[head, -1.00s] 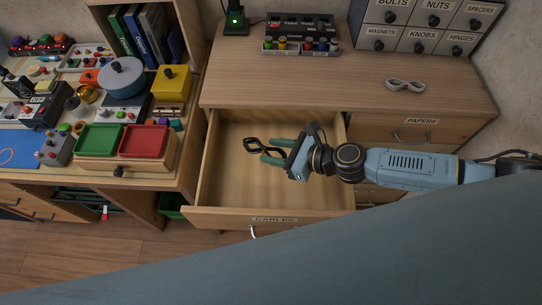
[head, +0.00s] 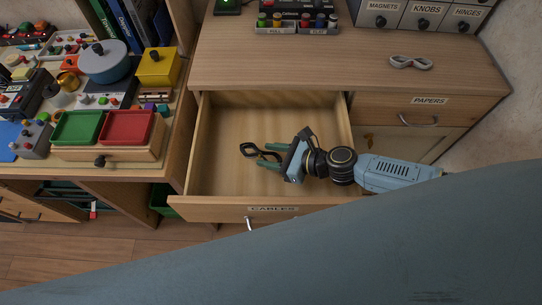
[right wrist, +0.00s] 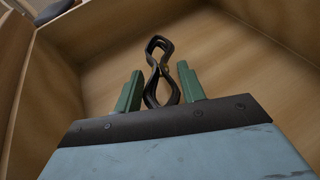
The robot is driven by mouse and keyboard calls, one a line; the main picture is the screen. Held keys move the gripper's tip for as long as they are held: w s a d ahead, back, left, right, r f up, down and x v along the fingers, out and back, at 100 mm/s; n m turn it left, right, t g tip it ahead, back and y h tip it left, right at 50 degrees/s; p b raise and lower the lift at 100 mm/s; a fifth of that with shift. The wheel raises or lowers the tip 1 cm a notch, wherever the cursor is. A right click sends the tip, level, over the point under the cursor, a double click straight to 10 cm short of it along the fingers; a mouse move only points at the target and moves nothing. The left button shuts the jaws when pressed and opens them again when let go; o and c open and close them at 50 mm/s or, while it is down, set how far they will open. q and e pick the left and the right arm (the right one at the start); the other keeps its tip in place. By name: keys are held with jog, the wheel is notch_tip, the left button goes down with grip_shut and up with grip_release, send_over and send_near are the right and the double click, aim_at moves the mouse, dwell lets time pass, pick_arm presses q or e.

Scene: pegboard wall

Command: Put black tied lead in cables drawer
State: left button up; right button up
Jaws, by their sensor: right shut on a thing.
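The black tied lead (head: 251,151) is a dark figure-eight loop. My right gripper (head: 272,155) is shut on it, inside the outline of the open cables drawer (head: 225,124). In the right wrist view the lead (right wrist: 152,97) stands between the green fingers of the gripper (right wrist: 160,90), its far loop sticking out past the tips. The pale wooden drawer floor (right wrist: 225,60) is beyond it. I cannot tell whether the lead touches the floor. The drawer looks otherwise empty, and its front bears the CABLES label (head: 273,209). My left gripper is not in view.
A pale grey tied lead (head: 410,62) lies on the cabinet top. The papers drawer (head: 380,104) is shut, right of the open drawer. A bench to the left holds a green tray (head: 78,128), a red tray (head: 127,127) and many small things. Drawer walls surround my right gripper.

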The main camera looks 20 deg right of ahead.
jog(key=shift+r, duration=0.1)
jog(key=shift+f, duration=0.3)
jog(key=shift+f+b, duration=0.35)
jog(key=shift+b, duration=0.05)
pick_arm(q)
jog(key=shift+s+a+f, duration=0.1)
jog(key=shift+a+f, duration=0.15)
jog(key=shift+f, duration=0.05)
pick_arm(e)
jog(key=o, duration=1)
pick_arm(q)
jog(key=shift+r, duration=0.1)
pick_arm(e)
jog(key=shift+r, duration=0.15)
jog(key=shift+s+d+r+p, duration=0.2)
jog(key=shift+d+r+p, duration=0.1)
jog(key=shift+r+p, duration=0.35)
jog(key=v, duration=0.5)
jog(key=shift+s+d, duration=0.2)
jog(key=shift+s, duration=0.05)
jog(key=shift+s+d+r, duration=0.25)
jog(key=shift+s+d, duration=0.05)
jog(key=shift+d, duration=0.05)
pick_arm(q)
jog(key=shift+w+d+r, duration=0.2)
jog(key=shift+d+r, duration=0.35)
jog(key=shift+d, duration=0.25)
